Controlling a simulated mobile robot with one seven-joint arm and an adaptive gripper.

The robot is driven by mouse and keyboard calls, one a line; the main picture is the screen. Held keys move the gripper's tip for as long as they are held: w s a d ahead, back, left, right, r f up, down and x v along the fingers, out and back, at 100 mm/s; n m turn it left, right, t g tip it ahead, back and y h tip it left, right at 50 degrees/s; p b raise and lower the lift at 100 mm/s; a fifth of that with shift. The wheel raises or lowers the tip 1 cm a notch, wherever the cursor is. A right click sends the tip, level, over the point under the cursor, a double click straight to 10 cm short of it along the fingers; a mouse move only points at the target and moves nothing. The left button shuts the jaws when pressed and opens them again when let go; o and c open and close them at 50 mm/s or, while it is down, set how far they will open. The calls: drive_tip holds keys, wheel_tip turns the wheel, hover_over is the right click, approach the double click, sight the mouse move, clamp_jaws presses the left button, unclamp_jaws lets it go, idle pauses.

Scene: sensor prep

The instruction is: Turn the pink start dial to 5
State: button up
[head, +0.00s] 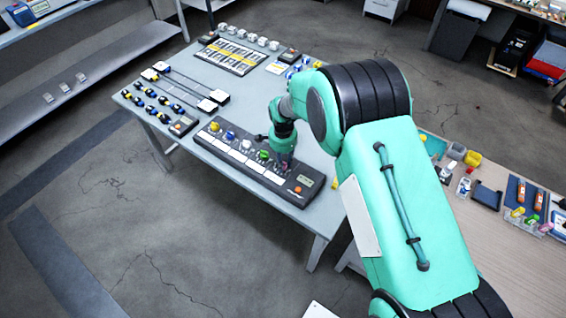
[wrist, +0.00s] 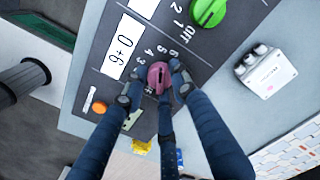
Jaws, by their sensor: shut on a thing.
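The pink start dial (wrist: 158,75) sits on the dark control panel (head: 205,140) in the wrist view. In the head view my gripper (head: 282,158) is at the panel's right part and mostly hides the pink dial.
The green dial (wrist: 208,10) is close by on the same panel. Yellow (head: 215,127) and blue (head: 230,135) dials are farther left. An orange button (wrist: 99,107) is near the panel's end. A white box (wrist: 264,72) stands on the table behind the panel.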

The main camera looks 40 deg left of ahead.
drive_tip(key=o, duration=1.2)
drive_tip(key=shift+c, duration=0.2)
drive_tip(key=shift+r, duration=0.1)
wheel_tip(320, 180, up, 12)
